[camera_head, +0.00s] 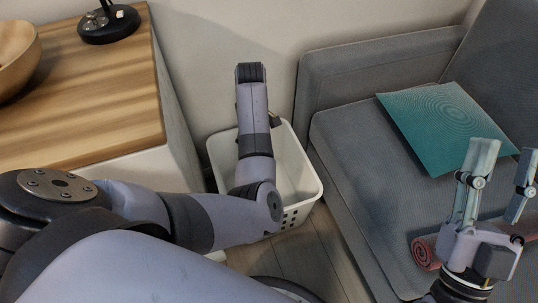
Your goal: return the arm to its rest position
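My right gripper (508,152) is at the lower right, in front of the grey sofa. Its two pale fingers point up and stand well apart, with nothing between them. My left arm (262,208) comes in from the left, bends above the basket and its forearm rises toward the wall, ending in a dark joint. I cannot make out the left gripper's fingers; they are hidden or out of view.
A white basket (308,181) stands on the floor between the wooden-topped cabinet (95,95) and the sofa (370,165). A teal cushion (440,125) and a red roll (424,252) lie on the sofa. A wooden bowl (15,55) and black lamp base (108,25) stand on the cabinet.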

